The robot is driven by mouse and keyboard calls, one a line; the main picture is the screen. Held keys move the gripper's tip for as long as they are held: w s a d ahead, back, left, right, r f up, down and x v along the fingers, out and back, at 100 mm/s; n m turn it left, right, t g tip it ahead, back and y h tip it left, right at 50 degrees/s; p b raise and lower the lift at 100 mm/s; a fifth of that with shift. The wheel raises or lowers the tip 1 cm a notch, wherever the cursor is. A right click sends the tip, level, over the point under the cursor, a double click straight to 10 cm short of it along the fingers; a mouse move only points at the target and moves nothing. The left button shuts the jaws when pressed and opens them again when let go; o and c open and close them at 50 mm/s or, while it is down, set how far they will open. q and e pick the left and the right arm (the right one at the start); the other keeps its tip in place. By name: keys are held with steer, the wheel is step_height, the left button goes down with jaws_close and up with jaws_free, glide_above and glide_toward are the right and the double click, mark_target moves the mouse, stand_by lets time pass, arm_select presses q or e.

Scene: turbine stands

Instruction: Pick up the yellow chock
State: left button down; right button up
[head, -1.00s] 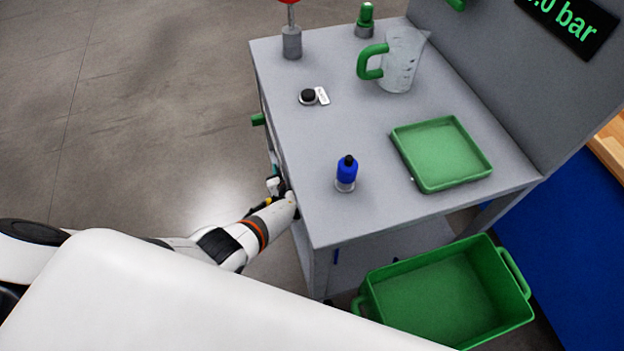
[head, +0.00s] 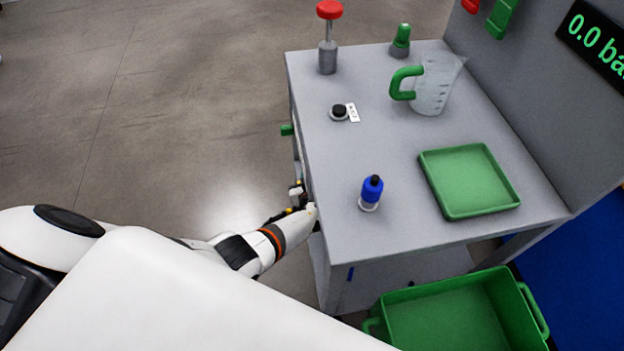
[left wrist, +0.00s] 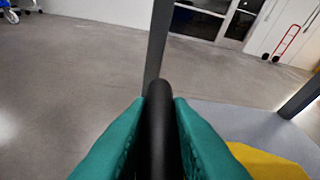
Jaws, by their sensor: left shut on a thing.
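A flat yellow shape (left wrist: 265,163), which I take for the yellow chock, shows in part at the lower right of the left wrist view, on a grey surface. The teal fingers of my left gripper (left wrist: 158,125) are shut on a dark upright bar (left wrist: 159,110) between them. Whether this bar belongs to the chock cannot be told. In the head view my left gripper (head: 296,190) is at the left side of the grey stand, below its top, and partly hidden. My right gripper is not in view.
The grey stand (head: 400,150) carries a blue bottle (head: 371,192), a green tray (head: 468,182), a jug (head: 435,85) and a red-topped post (head: 328,45). A green crate (head: 440,325) is at the lower right. A grey post (left wrist: 157,45) rises close ahead. The floor to the left is clear.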

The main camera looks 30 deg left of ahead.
arm_select(q)
steer(key=shift+a+r+p, duration=0.1)
steer(key=shift+r+p, duration=0.45)
steer(key=shift+r, duration=1.1)
steer(key=shift+s+a+f, duration=0.1)
steer(key=shift+s+a, duration=0.3)
steer(key=shift+a, duration=0.15)
steer(key=s+a+b, duration=0.1)
steer(key=s+a, duration=0.9)
steer(key=a, duration=0.3)
steer(key=shift+b, duration=0.4)
steer(key=c, duration=2.1)
jaws_free()
jaws_close()
